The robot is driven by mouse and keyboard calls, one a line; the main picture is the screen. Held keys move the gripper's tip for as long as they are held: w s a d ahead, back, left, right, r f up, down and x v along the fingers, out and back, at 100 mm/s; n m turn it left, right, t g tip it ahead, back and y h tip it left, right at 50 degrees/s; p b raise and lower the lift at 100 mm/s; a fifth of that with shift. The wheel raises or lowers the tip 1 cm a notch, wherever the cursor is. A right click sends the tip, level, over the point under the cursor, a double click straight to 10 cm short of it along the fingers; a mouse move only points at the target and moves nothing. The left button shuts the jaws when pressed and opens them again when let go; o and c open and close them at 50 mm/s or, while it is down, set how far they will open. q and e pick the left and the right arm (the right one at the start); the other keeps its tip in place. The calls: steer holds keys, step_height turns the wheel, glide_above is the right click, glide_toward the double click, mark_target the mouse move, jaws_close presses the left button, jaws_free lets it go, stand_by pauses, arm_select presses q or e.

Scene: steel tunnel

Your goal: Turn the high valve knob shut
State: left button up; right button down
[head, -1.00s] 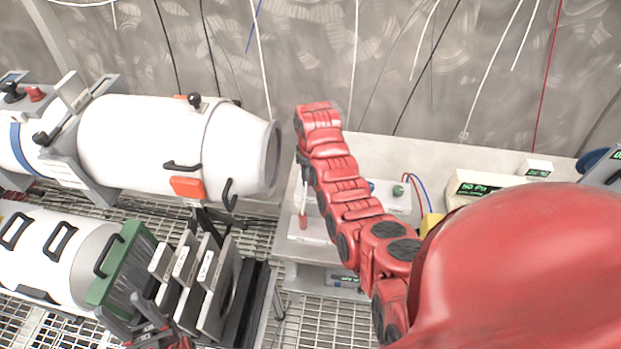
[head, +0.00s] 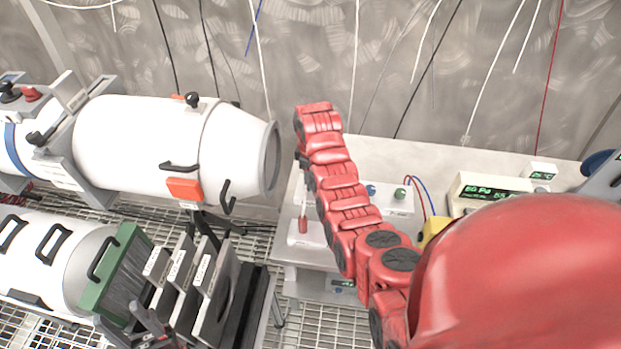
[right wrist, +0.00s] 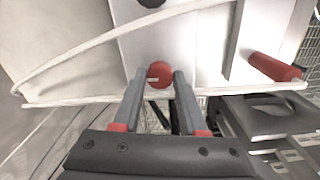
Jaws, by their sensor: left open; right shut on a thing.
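In the right wrist view a round red knob (right wrist: 160,75) sits between the fingertips of my right gripper (right wrist: 158,80), which is shut on it. A pale panel lies behind the knob. In the head view my right arm reaches over the bench, and its gripper is mostly hidden behind the arm links; I cannot make out the held knob there. My left gripper (head: 130,322) is open and empty at the lower left, in front of the dark upright plates.
A red cylinder (right wrist: 275,67) and a pale hose (right wrist: 60,97) lie close to my right gripper. The bench (head: 450,160) carries instruments with green displays (head: 490,188). Large white cylinders (head: 140,145) and a rack of plates (head: 205,280) fill the left.

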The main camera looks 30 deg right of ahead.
steer(key=shift+c, duration=2.2)
jaws_free()
steer(key=shift+r, duration=0.1)
step_height(320, 180, up, 2)
steer(key=shift+r+p, duration=0.15)
steer(key=shift+p, duration=0.15)
step_height(320, 180, up, 15)
steer(key=p, duration=1.1)
